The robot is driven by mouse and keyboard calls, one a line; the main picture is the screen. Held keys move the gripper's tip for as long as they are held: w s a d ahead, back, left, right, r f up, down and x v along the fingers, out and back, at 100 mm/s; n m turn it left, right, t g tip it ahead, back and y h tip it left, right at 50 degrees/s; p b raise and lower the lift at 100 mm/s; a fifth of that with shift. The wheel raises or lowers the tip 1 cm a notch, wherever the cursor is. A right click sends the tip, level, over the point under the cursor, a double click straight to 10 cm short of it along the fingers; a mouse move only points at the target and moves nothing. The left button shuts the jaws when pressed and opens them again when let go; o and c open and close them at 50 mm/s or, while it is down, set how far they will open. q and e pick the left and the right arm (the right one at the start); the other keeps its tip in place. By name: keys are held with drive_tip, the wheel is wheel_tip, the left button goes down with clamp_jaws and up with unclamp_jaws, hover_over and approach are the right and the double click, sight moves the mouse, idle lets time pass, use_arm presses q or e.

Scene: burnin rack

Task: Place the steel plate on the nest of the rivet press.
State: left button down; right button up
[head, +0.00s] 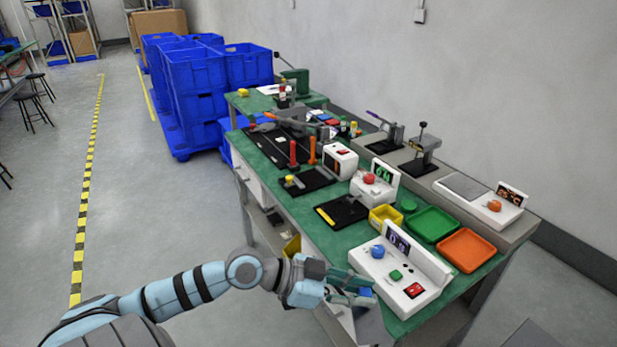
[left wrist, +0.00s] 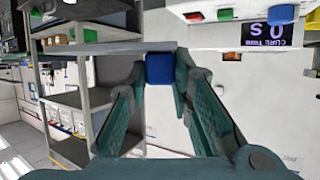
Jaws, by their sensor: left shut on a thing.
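My left gripper (head: 358,293) is at the near edge of the green bench, just in front of the white cure-timer box. It is shut on a small blue block (left wrist: 160,69), which sits between the fingertips in the left wrist view. I cannot pick out a loose steel plate with certainty. Two small lever presses stand on the grey side table: one with a black knob (head: 421,152) and one with a purple lever (head: 388,135). A green press (head: 295,82) stands at the bench's far end. I cannot tell which is the rivet press. My right gripper is not in view.
The cure-timer box (head: 405,275) has a blue knob and coloured buttons. Beyond it are an orange tray (head: 466,250), a green tray (head: 433,224) and a yellow bin (head: 385,217). Blue crates (head: 195,85) are stacked at the back.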

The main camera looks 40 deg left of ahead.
use_arm(q)
drive_tip(key=w+a+r+n+t+y, duration=0.1)
drive_tip(key=w+a+n+t+y, duration=0.3)
drive_tip(key=w+a+n+y, duration=0.7)
drive_tip(key=w+a+r+n+g+y+b, duration=0.2)
drive_tip(key=w+a+r+n+g+y, duration=0.3)
drive_tip(key=a+r+n+y, duration=0.35)
drive_tip(key=b, duration=0.3)
hover_over(327, 246)
drive_tip(key=shift+y, duration=0.35)
wheel_tip(327, 246, down, 15)
drive_tip(key=shift+f, duration=0.15)
drive_tip(key=shift+f+b, duration=0.6)
drive_tip(key=shift+f, duration=1.65)
drive_tip(key=shift+f, duration=0.1)
drive_tip(key=c, duration=1.4)
unclamp_jaws()
drive_tip(key=shift+c, duration=0.2)
